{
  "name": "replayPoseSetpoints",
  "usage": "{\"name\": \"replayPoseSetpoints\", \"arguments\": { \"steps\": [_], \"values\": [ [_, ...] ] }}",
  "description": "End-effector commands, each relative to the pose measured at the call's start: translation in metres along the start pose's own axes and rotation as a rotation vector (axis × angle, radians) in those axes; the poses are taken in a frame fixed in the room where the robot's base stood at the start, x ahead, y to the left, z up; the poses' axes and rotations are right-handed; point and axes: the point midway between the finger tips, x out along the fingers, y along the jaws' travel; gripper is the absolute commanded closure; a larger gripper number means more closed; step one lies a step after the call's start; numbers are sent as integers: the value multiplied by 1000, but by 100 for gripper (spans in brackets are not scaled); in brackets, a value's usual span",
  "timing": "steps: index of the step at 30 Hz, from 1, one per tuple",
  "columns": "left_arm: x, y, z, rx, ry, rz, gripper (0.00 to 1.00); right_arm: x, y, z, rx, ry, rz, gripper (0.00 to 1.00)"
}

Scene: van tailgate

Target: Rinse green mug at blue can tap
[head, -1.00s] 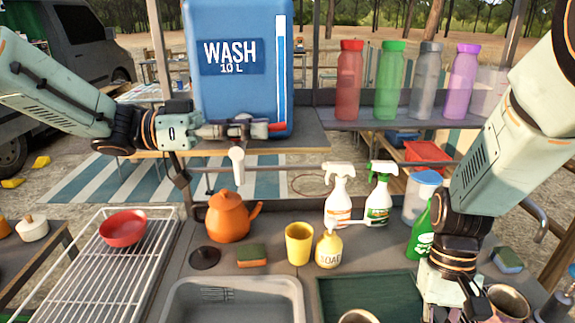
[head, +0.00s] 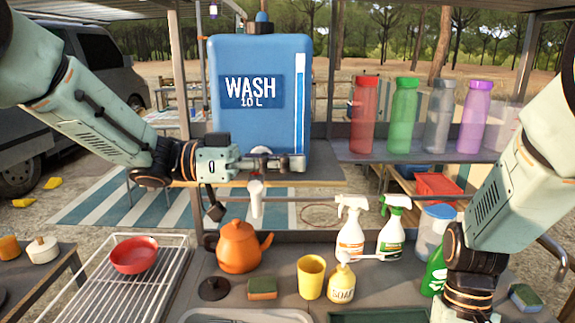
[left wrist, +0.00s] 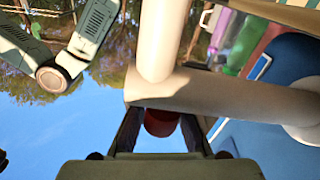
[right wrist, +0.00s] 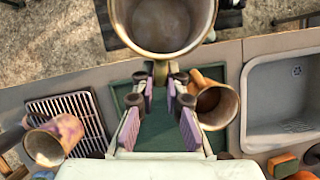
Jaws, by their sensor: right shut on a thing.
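The blue can (head: 262,65), marked WASH 10 L, stands on a shelf. A pale tap (head: 256,198) hangs in front of it; its pipes (left wrist: 230,98) show close up in the left wrist view. My left gripper (head: 292,163) is at the tap, its fingers open on either side of a dark red knob (left wrist: 160,123). My right gripper (right wrist: 165,78) is cut off in the head view. In the right wrist view it is shut on a mug (right wrist: 165,22) at its fingertips, with the open mouth showing. The mug looks grey-brown inside; I cannot make out green.
Another mug (right wrist: 216,104) stands at the green tray (right wrist: 160,133), and a patterned mug (right wrist: 55,140) is near a rack. A sink (right wrist: 280,100), orange teapot (head: 238,247), yellow cup (head: 311,277), soap bottle (head: 341,283) and spray bottles (head: 351,232) occupy the counter.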

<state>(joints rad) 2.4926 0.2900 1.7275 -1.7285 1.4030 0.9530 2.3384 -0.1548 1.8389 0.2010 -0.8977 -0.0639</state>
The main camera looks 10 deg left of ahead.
Motion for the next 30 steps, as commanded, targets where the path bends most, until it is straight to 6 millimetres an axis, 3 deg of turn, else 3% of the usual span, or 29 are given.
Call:
{"name": "replayPoseSetpoints", "arguments": {
  "steps": [21,30],
  "values": [
    [1,0,0,0,-3,4,100,-1,0,0,0,0,0,100],
    [1,8,-1,-2,-32,138,100,-28,0,11,0,0,0,100]
  ]
}}
